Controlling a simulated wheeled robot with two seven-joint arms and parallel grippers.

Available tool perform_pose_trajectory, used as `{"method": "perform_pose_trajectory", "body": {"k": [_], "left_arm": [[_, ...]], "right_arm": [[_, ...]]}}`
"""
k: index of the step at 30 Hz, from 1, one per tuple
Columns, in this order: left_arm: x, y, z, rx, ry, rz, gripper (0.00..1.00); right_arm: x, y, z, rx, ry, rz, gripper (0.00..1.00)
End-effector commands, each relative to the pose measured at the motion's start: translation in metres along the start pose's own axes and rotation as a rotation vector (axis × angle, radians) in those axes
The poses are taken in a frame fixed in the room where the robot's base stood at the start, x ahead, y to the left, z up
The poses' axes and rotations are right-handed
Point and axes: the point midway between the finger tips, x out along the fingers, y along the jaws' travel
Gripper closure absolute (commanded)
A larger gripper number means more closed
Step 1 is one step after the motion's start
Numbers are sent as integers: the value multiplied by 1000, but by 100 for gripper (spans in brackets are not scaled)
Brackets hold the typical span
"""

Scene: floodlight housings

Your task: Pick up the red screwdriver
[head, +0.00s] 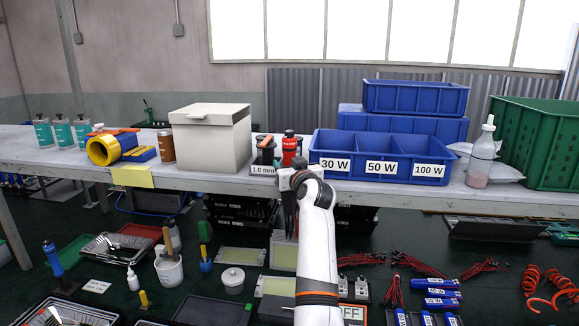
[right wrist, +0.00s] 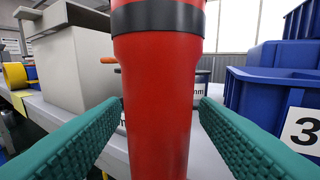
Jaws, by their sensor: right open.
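The red screwdriver (head: 290,147) stands upright on the bench next to the 1.0 mm label in the head view. Its thick red handle (right wrist: 155,90) with a black band fills the middle of the right wrist view; its lower end is out of sight. My right gripper (head: 292,172) is at the bench's front edge, just in front of the screwdriver. Its open teal fingers flank the handle in the right wrist view (right wrist: 160,112), with no clear contact seen. In the head view its fingertips are hard to make out. My left gripper is not in view.
A white box (head: 208,140) stands left of the screwdriver, with a dark-handled tool (head: 265,149) between. Blue bins (head: 380,169) labelled 30 W, 50 W and 100 W stand close on the right. A yellow tape roll (head: 103,150) lies farther left. Below are trays and tools.

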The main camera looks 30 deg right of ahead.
Motion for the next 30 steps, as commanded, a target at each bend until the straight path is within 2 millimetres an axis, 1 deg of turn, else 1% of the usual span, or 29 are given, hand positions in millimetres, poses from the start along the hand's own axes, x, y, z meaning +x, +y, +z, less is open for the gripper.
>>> {"method": "perform_pose_trajectory", "body": {"k": [2,9,11,12,17,20,23,30], "left_arm": [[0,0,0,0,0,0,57],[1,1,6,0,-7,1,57],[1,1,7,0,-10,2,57],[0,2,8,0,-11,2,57],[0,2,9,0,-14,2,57],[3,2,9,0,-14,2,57],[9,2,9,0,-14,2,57],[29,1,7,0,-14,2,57]], "right_arm": [[0,0,0,0,0,0,45],[0,0,0,0,0,0,84],[0,0,0,0,0,0,94],[-1,0,2,0,-5,-1,97],[-1,0,2,-1,-4,-1,97],[0,0,6,-1,-6,-1,97],[0,0,18,-1,-10,0,97],[-1,0,65,-3,-11,-1,97]]}}
